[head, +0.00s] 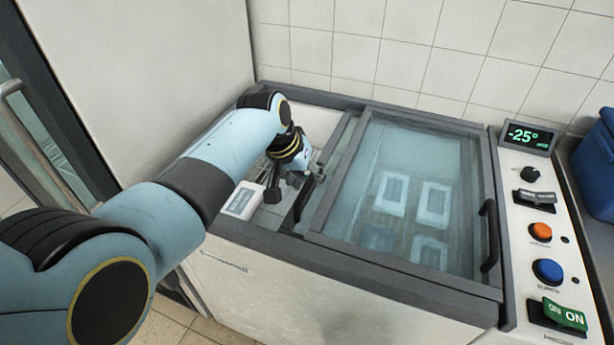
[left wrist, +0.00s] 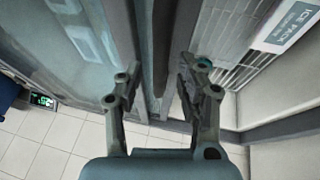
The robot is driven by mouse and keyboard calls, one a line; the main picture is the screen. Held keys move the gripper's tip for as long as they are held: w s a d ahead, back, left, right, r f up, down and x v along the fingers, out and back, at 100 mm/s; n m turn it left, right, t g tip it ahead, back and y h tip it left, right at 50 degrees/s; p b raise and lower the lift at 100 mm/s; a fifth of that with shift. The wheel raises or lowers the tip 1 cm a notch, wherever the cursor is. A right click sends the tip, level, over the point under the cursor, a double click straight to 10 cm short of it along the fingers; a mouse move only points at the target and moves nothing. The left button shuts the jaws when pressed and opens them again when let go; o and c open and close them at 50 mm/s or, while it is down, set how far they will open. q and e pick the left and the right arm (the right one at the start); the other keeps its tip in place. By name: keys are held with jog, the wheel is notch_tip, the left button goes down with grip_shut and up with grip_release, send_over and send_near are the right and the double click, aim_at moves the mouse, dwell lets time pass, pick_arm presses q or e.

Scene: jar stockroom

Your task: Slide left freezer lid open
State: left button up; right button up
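The chest freezer's left lid (head: 339,143) is slid right, mostly under the glass right lid (head: 335,190), and the left bay is uncovered. A dark handle (head: 303,203) stands at the left lid's left edge. My left gripper (head: 296,183) is at this handle. In the left wrist view its fingers (left wrist: 162,88) are spread apart, with a dark upright bar (left wrist: 160,45), apparently the handle, between and beyond them. I cannot tell whether a finger touches it. My right gripper is not in view.
A white ice pack (head: 243,200) lies in the open bay. The right lid has its own handle (head: 490,236). A control panel (head: 541,215) with buttons and a -25° display (head: 527,136) is at the right, beside a blue bin (head: 597,165). A wall stands close behind.

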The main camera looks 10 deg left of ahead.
pick_arm(q)
jog(key=v, duration=1.2)
